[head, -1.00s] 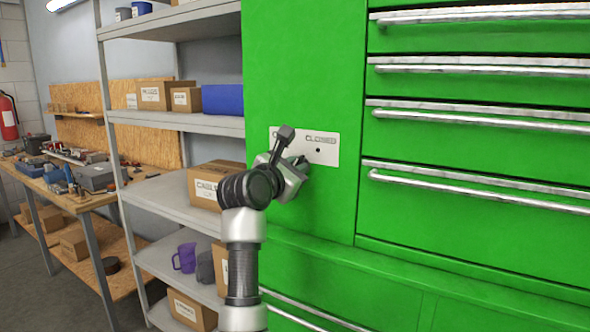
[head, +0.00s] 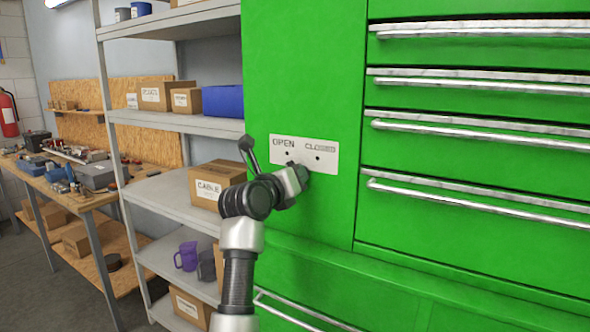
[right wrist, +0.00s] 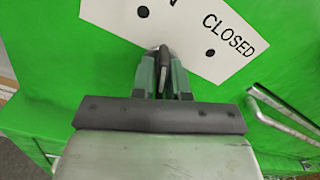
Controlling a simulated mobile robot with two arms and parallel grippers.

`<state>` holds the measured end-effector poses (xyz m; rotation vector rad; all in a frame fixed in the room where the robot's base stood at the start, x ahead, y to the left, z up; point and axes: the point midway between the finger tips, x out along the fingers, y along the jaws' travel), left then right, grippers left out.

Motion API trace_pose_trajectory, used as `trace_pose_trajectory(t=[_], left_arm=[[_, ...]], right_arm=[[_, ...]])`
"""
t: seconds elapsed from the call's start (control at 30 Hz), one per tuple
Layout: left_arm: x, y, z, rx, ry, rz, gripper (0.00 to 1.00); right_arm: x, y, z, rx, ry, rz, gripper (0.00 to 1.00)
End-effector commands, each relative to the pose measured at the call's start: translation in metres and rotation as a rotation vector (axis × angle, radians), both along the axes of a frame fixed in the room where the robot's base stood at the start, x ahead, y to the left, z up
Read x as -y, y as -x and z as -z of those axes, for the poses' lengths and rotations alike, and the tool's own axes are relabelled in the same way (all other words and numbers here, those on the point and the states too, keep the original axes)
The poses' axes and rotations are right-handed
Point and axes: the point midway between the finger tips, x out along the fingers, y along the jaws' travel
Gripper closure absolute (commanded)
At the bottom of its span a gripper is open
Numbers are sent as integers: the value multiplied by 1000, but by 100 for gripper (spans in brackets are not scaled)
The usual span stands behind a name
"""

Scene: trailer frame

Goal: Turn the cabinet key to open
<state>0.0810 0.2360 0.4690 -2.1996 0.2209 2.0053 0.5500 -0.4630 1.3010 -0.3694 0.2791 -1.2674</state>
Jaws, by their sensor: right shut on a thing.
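The green cabinet (head: 305,75) has a white plate (head: 330,150) marked OPEN on the left and CLOSED on the right, with a black dot under each word. My right gripper (head: 304,174) is at the plate's lower edge, seen from behind in the head view. In the right wrist view, my right gripper (right wrist: 162,72) is shut on the dark key (right wrist: 164,57) at the plate's lower edge. The plate looks tilted there, with CLOSED and its dot to the right of the key and the other dot up and left. The key's exact pointing is hard to tell. My left gripper is not in view.
Drawers with metal handles (head: 470,129) fill the cabinet's right side. A grey shelf (head: 180,122) with boxes and mugs stands close on the left. A workbench (head: 85,190) with tools is farther left. The cabinet face around the plate is clear.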

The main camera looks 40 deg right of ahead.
Motion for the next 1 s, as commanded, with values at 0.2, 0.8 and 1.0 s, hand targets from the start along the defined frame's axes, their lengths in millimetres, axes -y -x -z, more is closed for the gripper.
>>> trace_pose_trajectory(t=[0.2,0.8,1.0], left_arm=[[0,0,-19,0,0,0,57],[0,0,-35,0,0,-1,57],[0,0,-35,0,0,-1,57]], right_arm=[[0,0,-4,-164,51,-1,100],[0,-1,-1,-351,106,-1,100],[-1,0,-1,-353,107,-1,100]])
